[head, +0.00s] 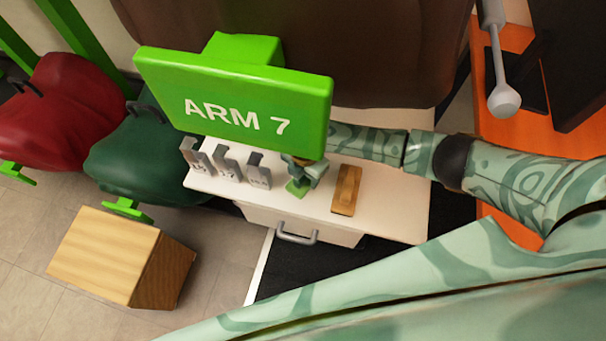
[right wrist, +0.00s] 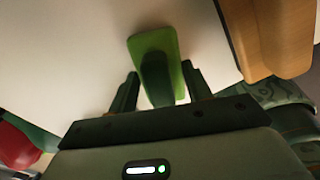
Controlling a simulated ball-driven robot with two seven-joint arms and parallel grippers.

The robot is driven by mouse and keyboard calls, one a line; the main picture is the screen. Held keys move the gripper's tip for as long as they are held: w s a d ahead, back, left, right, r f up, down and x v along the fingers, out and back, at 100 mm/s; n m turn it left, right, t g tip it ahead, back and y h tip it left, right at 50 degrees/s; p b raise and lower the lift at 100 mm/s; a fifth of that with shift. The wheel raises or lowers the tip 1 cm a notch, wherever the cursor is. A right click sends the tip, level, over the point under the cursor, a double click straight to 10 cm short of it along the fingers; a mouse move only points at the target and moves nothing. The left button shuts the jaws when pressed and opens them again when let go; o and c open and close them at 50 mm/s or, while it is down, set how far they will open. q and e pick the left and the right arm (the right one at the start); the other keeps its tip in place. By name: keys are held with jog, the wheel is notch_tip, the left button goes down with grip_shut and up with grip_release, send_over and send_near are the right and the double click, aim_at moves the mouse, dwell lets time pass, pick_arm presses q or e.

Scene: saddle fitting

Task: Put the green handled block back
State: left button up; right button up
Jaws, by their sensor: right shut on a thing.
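The green handled block (head: 297,188) is at the white cabinet top, below the lower right corner of the green "ARM 7" sign. My right gripper (head: 308,168) is over it, partly hidden by the sign. In the right wrist view the green block (right wrist: 148,42) shows a flat green plate with a darker upright handle. My right gripper (right wrist: 160,88) is shut on that handle, a finger on each side. Whether the plate touches the cabinet top or hangs just above it, I cannot tell. My left gripper is not in view.
Several grey labelled holders (head: 228,164) stand in a row left of the block. A brown wooden piece (head: 346,190) lies close on its right. The big sign (head: 235,98) overhangs the work area. The white top (head: 395,212) is bare to the right.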

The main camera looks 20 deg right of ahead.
jog(key=shift+f, duration=0.3)
jog(key=shift+c, duration=0.9)
jog(key=o, duration=1.2)
jog(key=shift+c, duration=0.2)
pick_arm(q)
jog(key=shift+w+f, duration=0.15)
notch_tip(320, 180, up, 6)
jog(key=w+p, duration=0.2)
jog(key=p, duration=0.4)
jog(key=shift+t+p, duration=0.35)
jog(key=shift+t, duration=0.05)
pick_arm(e)
notch_tip(320, 180, up, 12)
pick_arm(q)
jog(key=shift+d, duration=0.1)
